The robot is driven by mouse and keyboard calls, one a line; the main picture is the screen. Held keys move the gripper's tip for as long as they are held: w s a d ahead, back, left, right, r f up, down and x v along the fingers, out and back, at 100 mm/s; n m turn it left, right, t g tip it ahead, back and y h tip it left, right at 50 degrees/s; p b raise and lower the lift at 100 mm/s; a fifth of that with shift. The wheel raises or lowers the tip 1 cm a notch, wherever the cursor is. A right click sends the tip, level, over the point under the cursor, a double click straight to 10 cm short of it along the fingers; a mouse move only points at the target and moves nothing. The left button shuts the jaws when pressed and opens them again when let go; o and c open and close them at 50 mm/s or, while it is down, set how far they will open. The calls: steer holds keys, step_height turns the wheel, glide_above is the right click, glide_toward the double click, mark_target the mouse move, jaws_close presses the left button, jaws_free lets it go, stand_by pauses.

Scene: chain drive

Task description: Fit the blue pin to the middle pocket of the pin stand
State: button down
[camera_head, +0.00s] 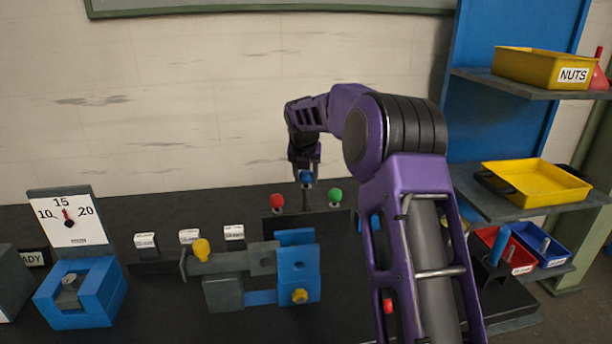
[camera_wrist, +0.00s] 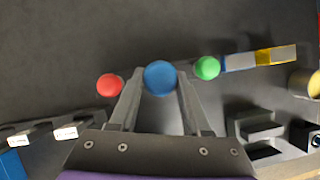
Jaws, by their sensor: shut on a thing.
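The blue pin (camera_head: 306,177) is between the fingers of my gripper (camera_head: 306,168), which is shut on it. Its round blue head (camera_wrist: 160,78) also shows between the fingertips in the wrist view. The dark pin stand (camera_head: 308,222) is below, with a red pin (camera_head: 277,201) at its left and a green pin (camera_head: 335,195) at its right. The blue pin is between these two and its head is higher than theirs in the head view. The middle pocket is hidden, and I cannot tell whether the pin's lower end is in it.
A blue and grey fixture with yellow knobs (camera_head: 299,265) stands in front of the stand. A dial gauge (camera_head: 66,216) and a blue block (camera_head: 80,290) are at the left. Shelves with yellow bins (camera_head: 537,188) are at the right. My arm hides part of the bench.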

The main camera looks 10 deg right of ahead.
mark_target(306, 196)
steer(key=shift+f+b, duration=1.25)
steer(key=shift+f, duration=2.2)
steer(key=shift+c, duration=1.4)
jaws_free()
steer(key=shift+f, duration=0.1)
steer(key=p+v, duration=0.1)
steer(key=v, duration=1.6)
steer(key=shift+r+p, duration=0.25)
steer(key=shift+p, duration=0.05)
steer(key=shift+s+a, duration=0.1)
steer(key=shift+s, duration=0.05)
